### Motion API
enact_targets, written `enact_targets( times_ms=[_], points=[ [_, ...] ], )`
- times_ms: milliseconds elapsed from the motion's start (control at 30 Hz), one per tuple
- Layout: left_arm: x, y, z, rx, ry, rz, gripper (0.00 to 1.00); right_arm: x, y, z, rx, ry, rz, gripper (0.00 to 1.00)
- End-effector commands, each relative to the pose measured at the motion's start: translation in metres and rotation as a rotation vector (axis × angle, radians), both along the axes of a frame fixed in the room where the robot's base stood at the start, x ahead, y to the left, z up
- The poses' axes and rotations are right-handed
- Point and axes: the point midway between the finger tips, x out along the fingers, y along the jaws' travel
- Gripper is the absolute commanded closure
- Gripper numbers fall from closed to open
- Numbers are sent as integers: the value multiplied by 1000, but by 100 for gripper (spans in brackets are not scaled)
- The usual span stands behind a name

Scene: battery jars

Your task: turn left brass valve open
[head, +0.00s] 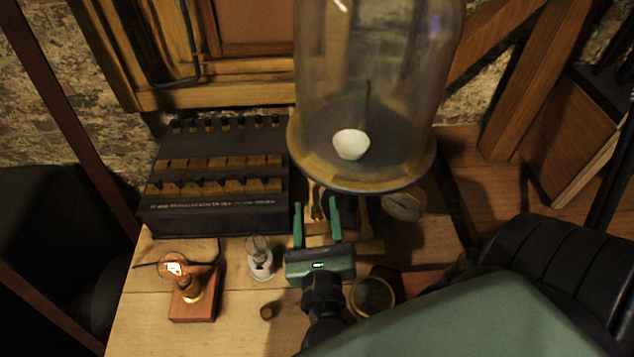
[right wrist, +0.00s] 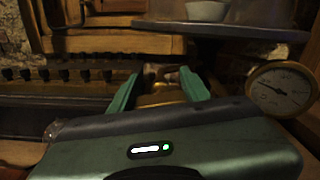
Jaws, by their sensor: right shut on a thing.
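The left brass valve (head: 317,204) is below the front rim of the glass bell jar (head: 365,90), between the green fingers of my right gripper (head: 317,222). In the right wrist view, brass (right wrist: 160,96) shows between the same fingers (right wrist: 158,90). The right gripper is shut on the valve; the fingers and gripper body hide part of it, so its handle angle is hard to tell. Another upright brass piece (head: 364,214) stands just to the right. My left gripper is in neither view.
A black box with brass bars (head: 215,180) stands left of the valve. A lit bulb on a wooden block (head: 192,303) and a small clear bulb on a white base (head: 260,260) stand in front. A round gauge (right wrist: 282,90) is close on the right.

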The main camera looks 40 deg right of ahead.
Motion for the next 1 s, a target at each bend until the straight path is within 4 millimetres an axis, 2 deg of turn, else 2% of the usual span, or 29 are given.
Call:
enact_targets(
  times_ms=[33, 1000],
  points=[
    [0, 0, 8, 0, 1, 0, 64, 0, 0, 3, -35, 26, -2, 93],
    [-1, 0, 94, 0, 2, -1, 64, 1, 3, 0, -817, 506, 2, 93]
  ],
)
